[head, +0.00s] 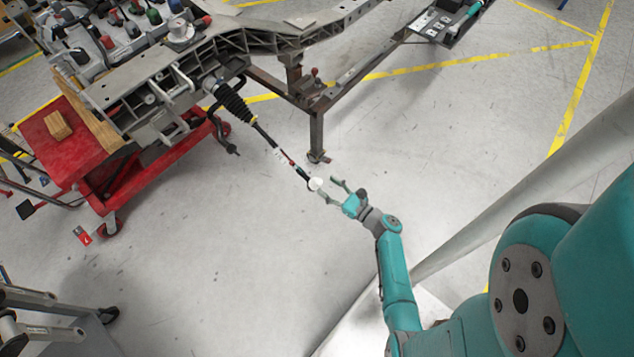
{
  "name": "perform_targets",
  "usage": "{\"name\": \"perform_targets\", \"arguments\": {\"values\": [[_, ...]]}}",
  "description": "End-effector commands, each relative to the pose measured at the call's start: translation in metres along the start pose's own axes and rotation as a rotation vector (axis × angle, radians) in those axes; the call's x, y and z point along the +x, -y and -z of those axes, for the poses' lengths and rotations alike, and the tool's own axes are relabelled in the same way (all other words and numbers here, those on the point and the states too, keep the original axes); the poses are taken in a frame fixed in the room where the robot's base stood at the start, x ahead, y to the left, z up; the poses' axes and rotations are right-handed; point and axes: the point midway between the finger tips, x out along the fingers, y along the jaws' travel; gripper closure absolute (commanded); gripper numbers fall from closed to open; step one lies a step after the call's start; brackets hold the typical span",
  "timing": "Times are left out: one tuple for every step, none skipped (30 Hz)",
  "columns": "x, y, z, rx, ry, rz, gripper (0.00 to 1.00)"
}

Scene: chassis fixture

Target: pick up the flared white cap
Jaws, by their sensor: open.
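The flared white cap (315,184) is a small pale piece at the lower end of a thin dark rod (282,156). The rod runs down and right from a black ribbed boot (233,101) on the chassis. My gripper (331,188) is open, its two grey-green fingers pointing left toward the cap. The cap shows at or between the fingertips; I cannot tell whether they touch it. The cap's far side and exact shape are too small to make out.
The grey metal chassis (137,94) rests on a stand with a leg (316,135) just above my gripper. A red lift cart (65,145) with a wood block (57,125) stands at the left. A tool tray (437,22) is at the upper right.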

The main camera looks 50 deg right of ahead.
Motion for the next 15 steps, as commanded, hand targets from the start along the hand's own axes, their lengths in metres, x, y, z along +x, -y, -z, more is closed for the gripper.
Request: {"name": "perform_targets", "arguments": {"values": [[0.002,0.0,0.0,0.0,0.0,-0.001,0.45],[0.003,0.0,0.0,0.0,0.0,-0.001,0.45],[0.005,-0.001,0.0,0.0,0.0,-0.002,0.45],[0.007,-0.001,0.001,0.0,0.0,-0.002,0.45],[0.01,-0.001,0.001,0.0,0.0,-0.002,0.45],[0.014,-0.001,0.002,-0.001,-0.001,-0.003,0.45],[0.018,-0.001,0.002,-0.001,-0.001,-0.004,0.45],[0.022,-0.001,0.003,-0.001,0.0,-0.004,0.45],[0.028,-0.001,0.004,-0.001,0.0,-0.004,0.45],[0.032,-0.002,0.004,-0.001,0.0,-0.005,0.45],[0.036,-0.002,0.005,0.0,-0.001,-0.004,0.45],[0.041,-0.001,0.004,0.0,0.0,-0.003,0.45],[0.044,-0.001,0.004,-0.001,0.0,-0.003,0.45],[0.047,-0.001,0.004,-0.001,0.0,-0.003,0.45],[0.05,-0.001,0.004,-0.002,0.0,-0.002,0.45]]}}
